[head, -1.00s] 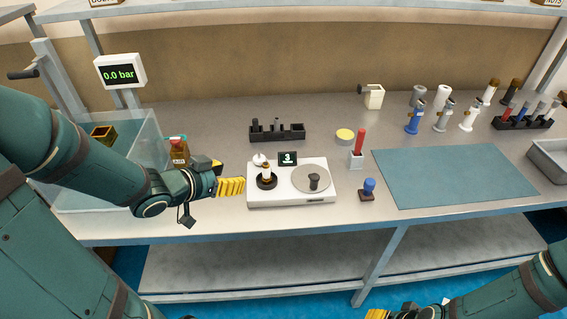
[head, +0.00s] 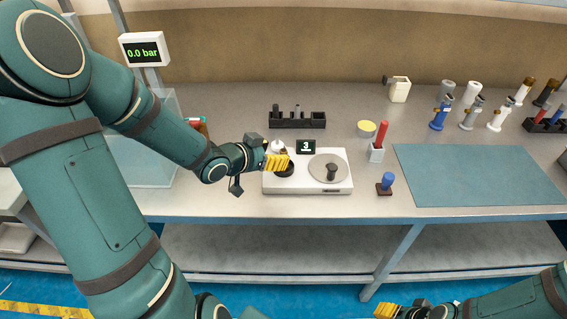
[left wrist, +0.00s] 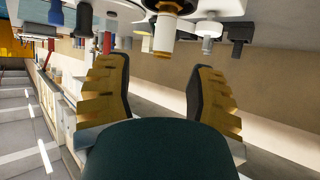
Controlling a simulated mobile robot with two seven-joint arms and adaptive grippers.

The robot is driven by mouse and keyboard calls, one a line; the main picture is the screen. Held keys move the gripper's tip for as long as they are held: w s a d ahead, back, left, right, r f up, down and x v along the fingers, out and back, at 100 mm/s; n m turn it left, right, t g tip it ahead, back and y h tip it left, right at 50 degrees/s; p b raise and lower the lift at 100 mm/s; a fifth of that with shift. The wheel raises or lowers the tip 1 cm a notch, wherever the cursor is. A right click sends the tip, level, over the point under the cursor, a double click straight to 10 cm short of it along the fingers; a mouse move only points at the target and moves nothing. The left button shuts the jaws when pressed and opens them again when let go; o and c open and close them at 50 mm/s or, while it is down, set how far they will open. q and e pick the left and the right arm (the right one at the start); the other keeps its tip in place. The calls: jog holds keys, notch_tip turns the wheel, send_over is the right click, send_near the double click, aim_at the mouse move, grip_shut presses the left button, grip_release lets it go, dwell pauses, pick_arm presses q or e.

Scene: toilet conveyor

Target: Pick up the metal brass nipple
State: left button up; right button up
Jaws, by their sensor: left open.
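The brass nipple is hidden behind my left fingers in the head view. The left wrist view, turned upside down, shows what looks like it: a white and brass cylinder (left wrist: 166,36) in a dark round base, ahead of the gap between my fingers. In the head view, the black round holder (head: 285,172) sits on the left of the white device (head: 307,185) with display "3". My left gripper (head: 277,161) is over that holder, its yellow fingers apart and nothing between them. My right gripper (head: 386,311) is low at the bottom edge, its jaws unclear.
A small white knobbed piece (head: 278,147) stands just behind the left gripper. A black rack (head: 297,122) is farther back. A red-handled tool (head: 379,142) and a blue stamp (head: 386,184) stand right of the device. The blue-grey mat (head: 475,175) is clear.

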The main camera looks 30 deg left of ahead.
aim_at(282, 151)
pick_arm(q)
jog(key=b+x, duration=0.2)
jog(key=x, duration=0.3)
jog(key=shift+a, duration=0.1)
jog(key=shift+r, duration=0.15)
grip_shut()
